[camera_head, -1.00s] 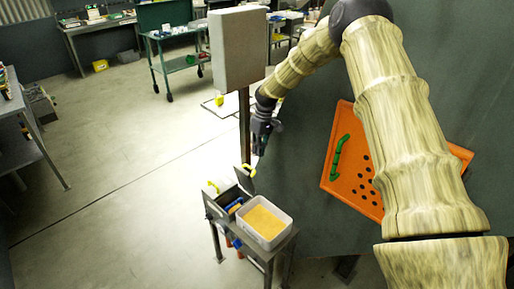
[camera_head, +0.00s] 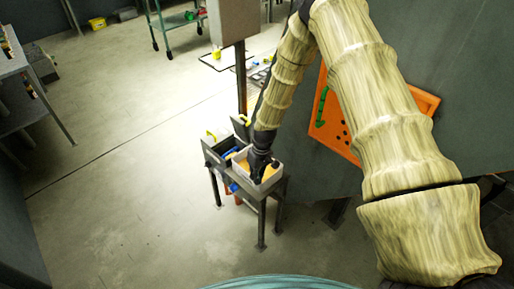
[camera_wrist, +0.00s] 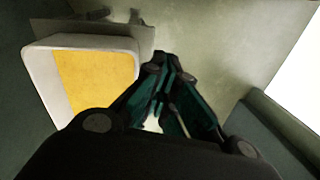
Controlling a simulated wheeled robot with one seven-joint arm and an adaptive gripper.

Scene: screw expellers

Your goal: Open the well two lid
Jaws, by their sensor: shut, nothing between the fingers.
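A small metal stand holds a dark open box of wells (camera_head: 216,151) at its left end. A yellow handle (camera_head: 211,135) shows at the box's left rear. A second yellow handle (camera_head: 244,118) is on a dark lid (camera_head: 240,130) that stands raised at the back. I cannot tell which of these belongs to well two. My gripper (camera_head: 262,177) is shut and empty, pointing down over or near the white bin, right of the wells. In the wrist view my gripper (camera_wrist: 160,60) is beside the bin; no lid handle can be made out there.
The white bin of yellow meal (camera_wrist: 40,75) is on the stand's right side. A grey post-mounted box (camera_head: 233,22) rises behind the stand. A large dark green machine wall with an orange perforated panel (camera_head: 421,100) is at right.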

